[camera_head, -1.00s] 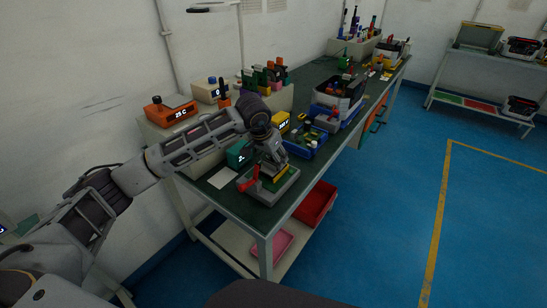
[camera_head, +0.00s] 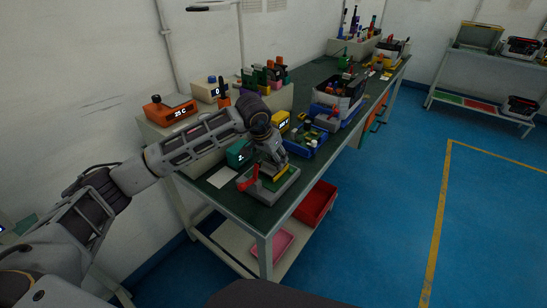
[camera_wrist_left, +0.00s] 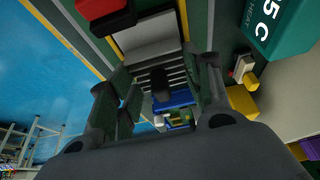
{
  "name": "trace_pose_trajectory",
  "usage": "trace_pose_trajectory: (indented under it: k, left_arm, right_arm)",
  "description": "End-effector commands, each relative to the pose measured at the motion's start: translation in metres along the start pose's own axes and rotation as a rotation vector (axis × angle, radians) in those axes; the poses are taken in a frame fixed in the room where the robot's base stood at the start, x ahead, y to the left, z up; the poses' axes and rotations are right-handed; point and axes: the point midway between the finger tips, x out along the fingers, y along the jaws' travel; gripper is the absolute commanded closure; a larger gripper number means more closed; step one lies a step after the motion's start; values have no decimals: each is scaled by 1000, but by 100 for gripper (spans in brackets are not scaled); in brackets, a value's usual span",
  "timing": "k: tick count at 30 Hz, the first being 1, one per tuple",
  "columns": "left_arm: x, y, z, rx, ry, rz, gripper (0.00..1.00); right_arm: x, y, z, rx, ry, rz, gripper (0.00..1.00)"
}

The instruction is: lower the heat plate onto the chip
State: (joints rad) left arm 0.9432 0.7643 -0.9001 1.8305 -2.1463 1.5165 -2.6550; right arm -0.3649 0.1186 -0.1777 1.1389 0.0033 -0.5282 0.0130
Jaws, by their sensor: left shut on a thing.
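My left gripper (camera_head: 276,157) is over the test fixture near the front end of the green bench. In the left wrist view its two fingers (camera_wrist_left: 160,97) are closed around a dark knob (camera_wrist_left: 160,78). The knob stands on a grey finned part, which looks like the heat plate (camera_wrist_left: 176,68). The fixture has a grey base (camera_head: 284,186) and a red lever (camera_head: 249,178) at its left side. The chip is hidden under the plate and gripper, so I cannot tell whether the plate touches it. My right gripper is out of view.
A teal heat display box (camera_head: 239,153) stands close behind the fixture, with a yellow box (camera_head: 281,120) farther back. A blue tray (camera_head: 306,141) with small parts is to the right. A white card (camera_head: 222,177) lies left of the fixture. A red bin (camera_head: 316,204) is below.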

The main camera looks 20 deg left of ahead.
Motion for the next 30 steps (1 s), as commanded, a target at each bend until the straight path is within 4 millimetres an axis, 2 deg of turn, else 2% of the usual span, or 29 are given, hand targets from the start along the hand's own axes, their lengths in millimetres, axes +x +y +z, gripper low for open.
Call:
trace_pose_trajectory:
  k: [29, 30]
  left_arm:
    - [3, 0, 1, 0, 1, 0, 82]
    - [3, 0, 1, 0, 1, 0, 48]
  right_arm:
    - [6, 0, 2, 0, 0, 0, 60]
    - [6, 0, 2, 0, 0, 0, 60]
